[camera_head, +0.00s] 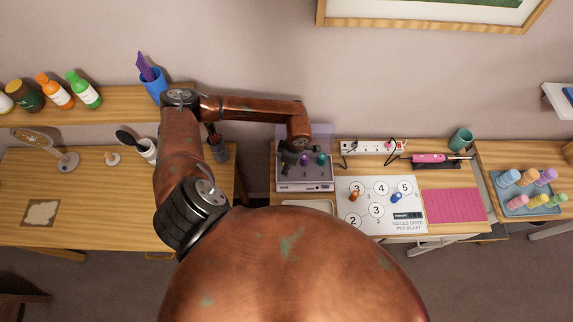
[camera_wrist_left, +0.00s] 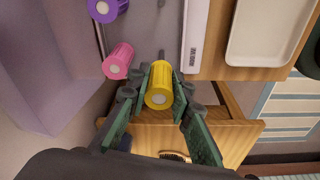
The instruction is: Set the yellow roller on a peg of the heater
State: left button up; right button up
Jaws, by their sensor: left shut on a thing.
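The yellow roller (camera_wrist_left: 159,88) is between the green-grey fingers of my left gripper (camera_wrist_left: 161,100), which is shut on it. A grey peg (camera_wrist_left: 161,54) shows just past the roller in the left wrist view; I cannot tell whether they touch. The heater (camera_head: 303,184) stands on the right table, with a purple roller (camera_head: 304,160) and a teal roller (camera_head: 321,160) on it. My left gripper (camera_head: 287,164) is over its left part in the head view. A pink roller (camera_wrist_left: 118,60) and the purple roller (camera_wrist_left: 103,9) also show in the wrist view. The yellow roller is hidden in the head view.
The heater's raised lid (camera_wrist_left: 58,75) stands close beside the pink roller. A white tray (camera_wrist_left: 268,32) lies in front of the heater. A numbered sheet (camera_head: 375,215), a pink mat (camera_head: 454,204) and a roller tray (camera_head: 515,207) are further right.

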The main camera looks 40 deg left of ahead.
dwell(0.3)
pick_arm(q)
jog(key=shift+b, duration=0.4)
dwell(0.5)
dwell(0.6)
jog(key=shift+f, duration=0.1)
jog(key=shift+f+b, duration=1.3)
jog(key=shift+f+b, duration=1.2)
jog(key=shift+f, duration=0.35)
jog(key=o, duration=1)
jog(key=shift+o, duration=0.2)
